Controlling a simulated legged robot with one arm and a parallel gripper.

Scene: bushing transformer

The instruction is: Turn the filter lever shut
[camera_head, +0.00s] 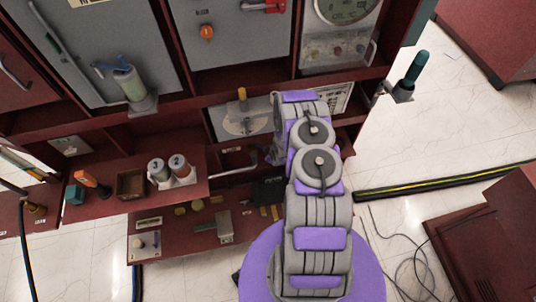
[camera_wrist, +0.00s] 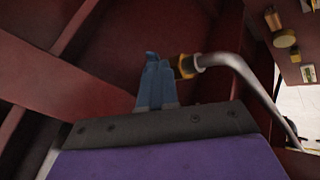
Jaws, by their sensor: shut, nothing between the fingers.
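My gripper (camera_wrist: 153,62) shows in the wrist view as blue-grey fingers closed together, with nothing between them. Just right of the fingertips is a bent silver bar (camera_wrist: 240,68) with a yellow-and-black collar (camera_wrist: 184,66). The tips look very near the collar; I cannot tell whether they touch. In the head view a similar silver bar (camera_head: 233,170) shows under the cabinet, left of my arm, and my fingers are hidden behind my arm. No part is labelled as the filter lever, so I cannot be sure which it is.
Dark red cabinet walls (camera_wrist: 75,85) surround my gripper closely. In the head view, a shelf (camera_head: 105,205) holds grey canisters (camera_head: 160,171) and a brown box (camera_head: 131,184). A greenish cylinder with a blue handle (camera_head: 131,83) stands upper left. Cables lie on the floor at right.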

